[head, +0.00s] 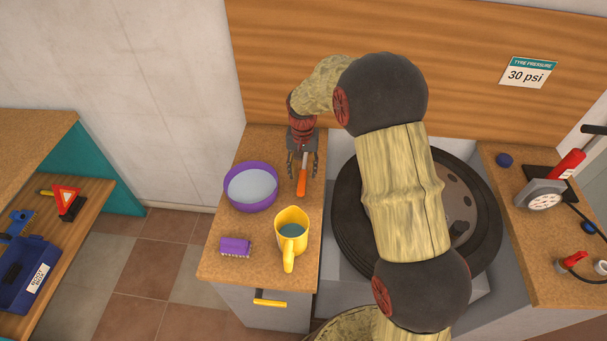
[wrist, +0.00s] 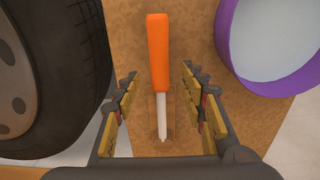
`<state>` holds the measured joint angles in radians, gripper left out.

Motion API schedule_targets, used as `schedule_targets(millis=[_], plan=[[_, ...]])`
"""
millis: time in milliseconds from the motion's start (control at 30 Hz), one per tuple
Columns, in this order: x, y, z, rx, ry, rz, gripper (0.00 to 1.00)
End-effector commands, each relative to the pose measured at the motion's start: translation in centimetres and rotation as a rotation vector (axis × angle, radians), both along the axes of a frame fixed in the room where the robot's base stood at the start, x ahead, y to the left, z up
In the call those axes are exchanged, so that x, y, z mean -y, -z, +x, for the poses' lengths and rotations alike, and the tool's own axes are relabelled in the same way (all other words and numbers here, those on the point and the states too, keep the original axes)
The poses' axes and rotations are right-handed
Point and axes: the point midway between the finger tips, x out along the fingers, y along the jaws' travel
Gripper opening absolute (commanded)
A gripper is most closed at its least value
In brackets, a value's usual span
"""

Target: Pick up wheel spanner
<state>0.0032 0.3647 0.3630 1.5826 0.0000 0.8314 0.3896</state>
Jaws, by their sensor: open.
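The wheel spanner (wrist: 158,55) appears as a tool with an orange handle and a pale metal shaft, on the wooden top of the left cabinet. In the head view its orange handle (head: 302,182) points to the front and its far end is hidden by my gripper. My gripper (head: 302,170) is open and points down over the shaft end. In the wrist view my open gripper (wrist: 159,76) has one finger on each side of the spanner, with gaps on both sides. I cannot tell the exact height of the fingers.
A purple bowl (head: 233,206) stands close left of my gripper. A yellow mug (head: 291,236) and a purple brush (head: 235,247) are nearer the front. A tyre (head: 345,205) stands close right, beyond the cabinet edge (head: 320,215). A wooden board rises behind.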

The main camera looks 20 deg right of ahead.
Motion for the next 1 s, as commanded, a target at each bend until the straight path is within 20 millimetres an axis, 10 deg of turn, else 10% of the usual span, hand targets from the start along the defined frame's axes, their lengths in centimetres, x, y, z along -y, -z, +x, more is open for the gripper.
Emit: schedule_targets(millis=[367, 1000], plan=[[0.01, 1.96, -0.03, 0.0, 0.0, 0.0, 0.42], [0.01, 1.94, -0.03, 0.0, 0.0, 0.0, 0.05]])
